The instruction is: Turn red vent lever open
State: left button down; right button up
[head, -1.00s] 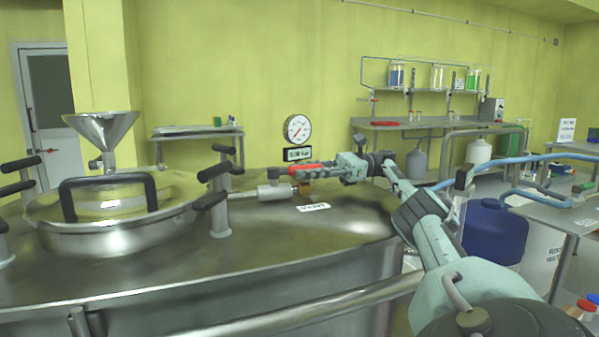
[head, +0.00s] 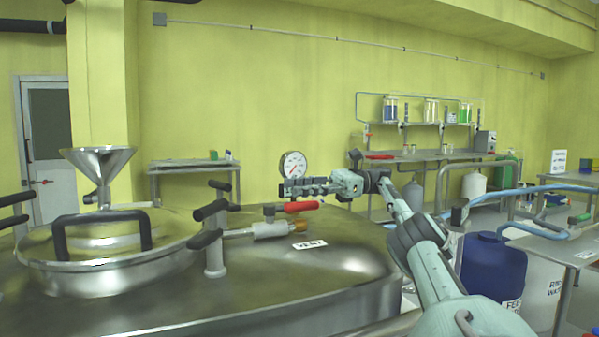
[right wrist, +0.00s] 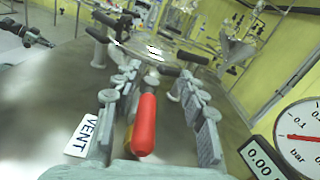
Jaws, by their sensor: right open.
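The red vent lever (head: 300,206) sits on a small valve (head: 268,229) on top of the steel reactor (head: 345,268). My right gripper (head: 292,188) is just above and behind the lever in the head view. In the right wrist view, the open right gripper (right wrist: 158,78) has one finger on each side of the red lever (right wrist: 145,122). The lever points toward the wrist camera, and gaps show between it and the fingers. A dark shape at the upper left of the wrist view looks like my left gripper (right wrist: 34,36); its jaws are too small to read.
A pressure gauge (head: 293,165) stands behind the lever, close to my right gripper. A VENT label (head: 309,245) lies in front. Black-handled clamps (head: 213,240) and the round lid (head: 110,240) are to the left. A funnel (head: 98,170) rises behind the lid.

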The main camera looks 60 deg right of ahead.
notch_tip(320, 180, up, 4)
jog(key=shift+w+r, duration=0.1)
jog(key=shift+r, duration=0.4)
dwell(0.7)
